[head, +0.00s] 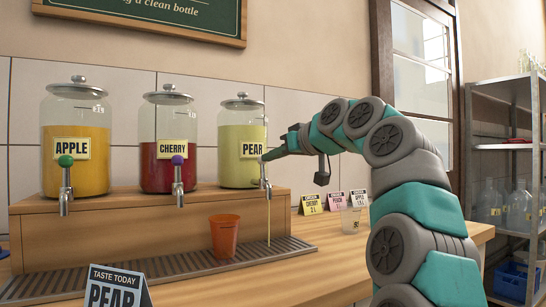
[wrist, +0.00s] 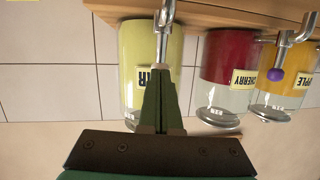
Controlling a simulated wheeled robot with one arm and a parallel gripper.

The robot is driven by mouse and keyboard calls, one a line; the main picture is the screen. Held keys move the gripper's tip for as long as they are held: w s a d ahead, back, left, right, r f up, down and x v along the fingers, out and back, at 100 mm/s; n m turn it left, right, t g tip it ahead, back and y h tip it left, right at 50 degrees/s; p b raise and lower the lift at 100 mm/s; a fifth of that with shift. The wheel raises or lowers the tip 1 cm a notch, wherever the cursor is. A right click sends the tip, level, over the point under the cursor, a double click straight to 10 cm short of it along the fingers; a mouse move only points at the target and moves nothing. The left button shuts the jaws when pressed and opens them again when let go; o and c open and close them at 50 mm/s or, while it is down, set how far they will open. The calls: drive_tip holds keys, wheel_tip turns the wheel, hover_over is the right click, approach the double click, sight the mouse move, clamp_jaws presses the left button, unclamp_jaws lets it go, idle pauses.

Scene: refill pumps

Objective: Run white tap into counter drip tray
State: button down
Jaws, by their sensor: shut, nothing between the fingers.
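The pear jar (head: 238,168), with pale yellow-green liquid, stands at the right end of the wooden step. Its metal tap (head: 265,178) has its top hidden by my gripper, so I see no white knob. A thin pale stream (head: 269,222) runs from this tap down to the grey slotted drip tray (head: 150,268) on the counter. My gripper (head: 266,157) is shut and empty, with its fingertips at the top of the pear tap. The wrist view, upside down, shows the shut fingers (wrist: 160,85) in front of the pear jar and against its tap (wrist: 166,14).
An orange cup (head: 224,238) stands on the tray, left of the stream. The cherry jar (head: 168,150) has a purple tap, the apple jar (head: 75,150) a green one. A pear sign (head: 116,288) stands in front. Small cards and a clear cup (head: 351,219) sit right.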

drive_tip(key=shift+w+a+r+p, duration=0.15)
drive_tip(key=shift+w+a+p, duration=0.05)
drive_tip(key=shift+p, duration=0.15)
drive_tip(key=shift+w+a+r+p, duration=0.15)
drive_tip(key=shift+w+a+p, duration=0.1)
drive_tip(key=shift+w+p, duration=0.2)
drive_tip(key=shift+s, duration=0.1)
idle(2.6)
drive_tip(key=s+d+r+p, duration=0.1)
drive_tip(key=s+d+r, duration=0.6)
drive_tip(key=s+d, duration=0.1)
drive_tip(key=shift+s+d+r, duration=0.15)
drive_tip(key=shift+s+r, duration=0.05)
drive_tip(key=shift+r, duration=0.05)
idle(0.5)
